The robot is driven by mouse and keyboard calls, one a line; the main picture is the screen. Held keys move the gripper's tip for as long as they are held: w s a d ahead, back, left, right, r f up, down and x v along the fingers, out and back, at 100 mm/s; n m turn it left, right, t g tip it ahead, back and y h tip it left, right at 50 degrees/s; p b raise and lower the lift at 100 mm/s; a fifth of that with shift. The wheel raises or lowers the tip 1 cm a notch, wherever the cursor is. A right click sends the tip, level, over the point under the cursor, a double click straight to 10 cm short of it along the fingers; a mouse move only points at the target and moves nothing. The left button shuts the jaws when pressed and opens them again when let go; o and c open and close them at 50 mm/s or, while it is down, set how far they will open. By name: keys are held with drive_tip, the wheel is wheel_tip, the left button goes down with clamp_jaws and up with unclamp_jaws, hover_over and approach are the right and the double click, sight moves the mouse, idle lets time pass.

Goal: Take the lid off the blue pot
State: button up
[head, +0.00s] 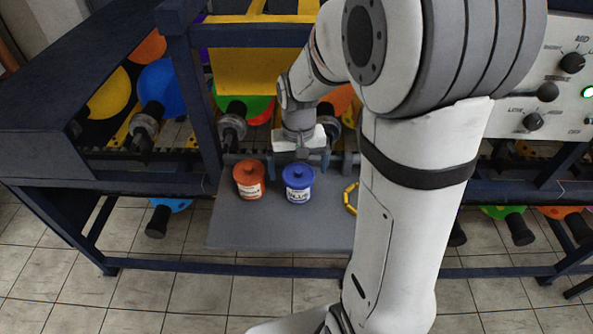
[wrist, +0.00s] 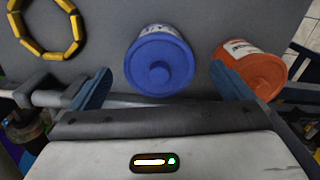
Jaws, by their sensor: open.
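The blue pot (head: 299,191) stands upright on a grey shelf (head: 270,235), with its round blue lid (head: 298,173) on top. The lid has a small knob in its centre. In the wrist view the blue lid (wrist: 159,64) faces the camera, and the pot's white label shows above it. My gripper (head: 301,163) is just behind the blue pot in the head view. In the wrist view its two blue fingers are wide apart, with the lid between and ahead of them, and nothing is held. My gripper (wrist: 165,90) does not appear to touch the lid.
An orange pot (head: 249,182) with a lid stands left of the blue pot; in the wrist view it is close to the right finger. A yellow segmented ring (head: 351,198) lies on the shelf to the right. The shelf front is clear.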

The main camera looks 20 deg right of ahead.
drive_tip(key=c, duration=1.1)
drive_tip(key=shift+o, duration=0.2)
